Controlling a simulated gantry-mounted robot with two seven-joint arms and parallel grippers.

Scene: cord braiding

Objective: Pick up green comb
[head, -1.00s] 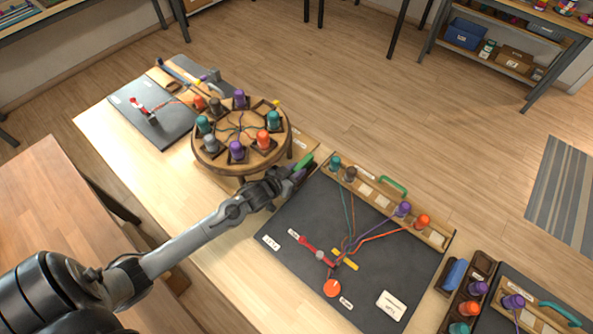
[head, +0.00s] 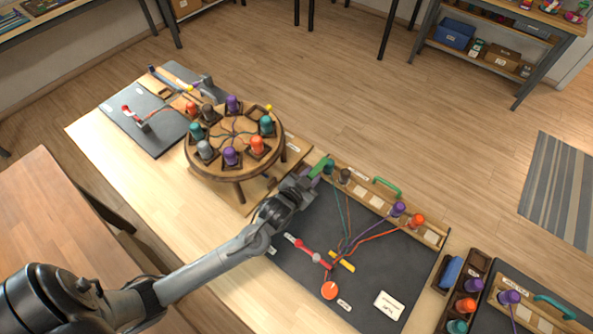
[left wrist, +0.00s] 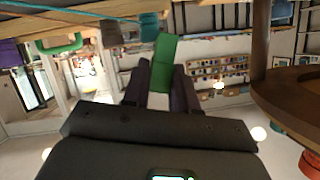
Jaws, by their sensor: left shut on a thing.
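The green comb (head: 321,166) is held in my left gripper (head: 307,178), which is shut on it. In the left wrist view, the comb (left wrist: 164,58) sticks out beyond the two dark fingers (left wrist: 160,88). In the head view, the gripper is over the far left corner of the dark mat (head: 385,262), beside the teal bobbin (head: 329,166) on the wooden rack (head: 365,197). I cannot tell the exact height of the comb above the table. My right gripper is not in view.
A round braiding stand (head: 234,165) with several bobbins is just left of my gripper. Cords run from the rack's bobbins across the mat to a red clamp (head: 308,250). A green handle (head: 387,187) stands behind the rack. A bobbin tray (head: 466,290) is at the right.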

